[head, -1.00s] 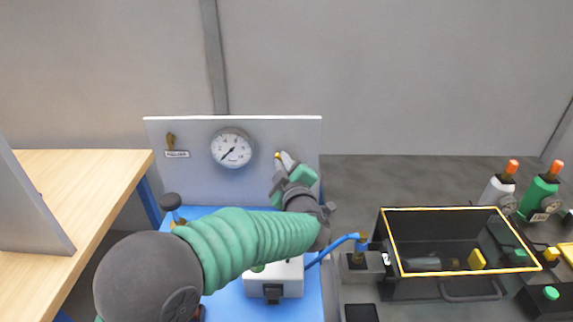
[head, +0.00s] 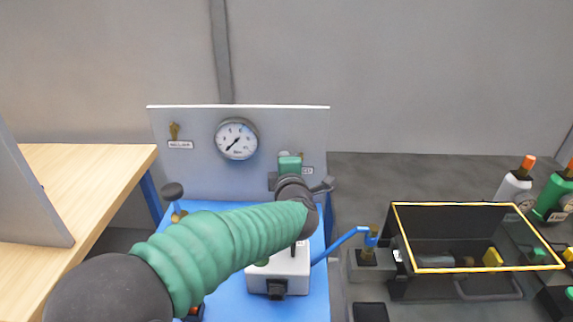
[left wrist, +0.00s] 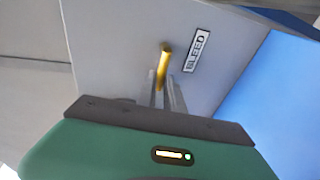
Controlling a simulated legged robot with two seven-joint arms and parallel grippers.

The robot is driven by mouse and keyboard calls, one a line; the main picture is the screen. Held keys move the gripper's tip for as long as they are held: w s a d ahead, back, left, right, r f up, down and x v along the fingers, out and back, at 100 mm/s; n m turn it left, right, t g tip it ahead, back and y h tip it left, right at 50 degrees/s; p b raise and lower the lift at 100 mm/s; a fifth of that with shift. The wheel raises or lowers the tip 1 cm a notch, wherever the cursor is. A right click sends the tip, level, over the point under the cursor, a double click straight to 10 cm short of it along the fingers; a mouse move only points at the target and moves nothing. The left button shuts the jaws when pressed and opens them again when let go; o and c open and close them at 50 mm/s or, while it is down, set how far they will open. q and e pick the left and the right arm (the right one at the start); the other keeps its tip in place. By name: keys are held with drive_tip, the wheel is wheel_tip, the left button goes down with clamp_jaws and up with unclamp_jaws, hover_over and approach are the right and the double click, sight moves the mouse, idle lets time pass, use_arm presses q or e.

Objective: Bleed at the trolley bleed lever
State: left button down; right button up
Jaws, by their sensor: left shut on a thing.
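The bleed lever is a small brass-yellow handle (left wrist: 165,62) on the grey panel, beside the BLEED label (left wrist: 197,50) in the left wrist view. My left gripper's fingers (left wrist: 163,92) are closed around the lever's near end. In the head view my left gripper (head: 289,158) is against the right part of the upright panel (head: 200,185) and hides the lever. Only the edge of the label shows beside it. My right gripper is in neither view.
A white box (head: 279,272) with a blue hose (head: 340,242) sits below my arm. A wooden bench (head: 90,170) is at left, a yellow-edged black bin (head: 480,204) at right.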

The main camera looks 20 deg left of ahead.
use_arm(q)
drive_tip(key=shift+a+f, duration=0.15)
drive_tip(key=shift+a, duration=0.05)
drive_tip(key=c, duration=1.5)
unclamp_jaws()
drive_tip(key=shift+a, duration=0.1)
drive_tip(key=shift+o, duration=0.2)
